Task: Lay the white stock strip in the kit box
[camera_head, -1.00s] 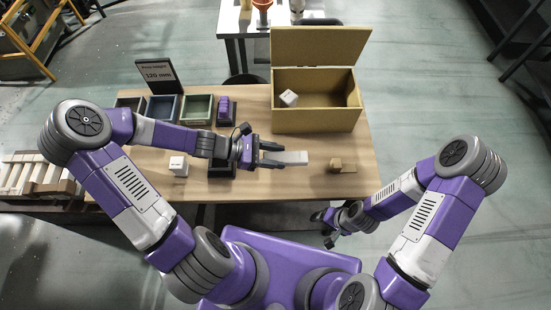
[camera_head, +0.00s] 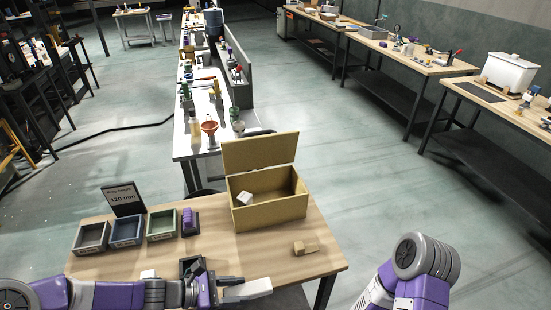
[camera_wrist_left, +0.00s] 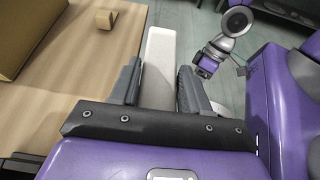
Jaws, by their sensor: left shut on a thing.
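The white stock strip (camera_head: 258,287) is in my left gripper (camera_head: 235,288) at the table's front edge. In the left wrist view the strip (camera_wrist_left: 160,55) points away between the two dark fingers (camera_wrist_left: 156,88), which are shut on it. The tan kit box (camera_head: 270,214) stands on the table beyond the gripper, its lid raised at the back. A white block (camera_head: 244,198) lies inside, at the left. The strip is outside the box. In the left wrist view, part of my right arm and its gripper (camera_wrist_left: 203,68) show beyond the strip; its jaws are unclear.
A small wooden block (camera_head: 304,246) lies right of the gripper. Grey (camera_head: 92,238), blue (camera_head: 126,231) and green (camera_head: 161,224) trays, a purple part (camera_head: 190,219) and a sign (camera_head: 123,198) are at the left. A black tray (camera_head: 192,266) and white cube (camera_head: 148,274) lie near my left arm.

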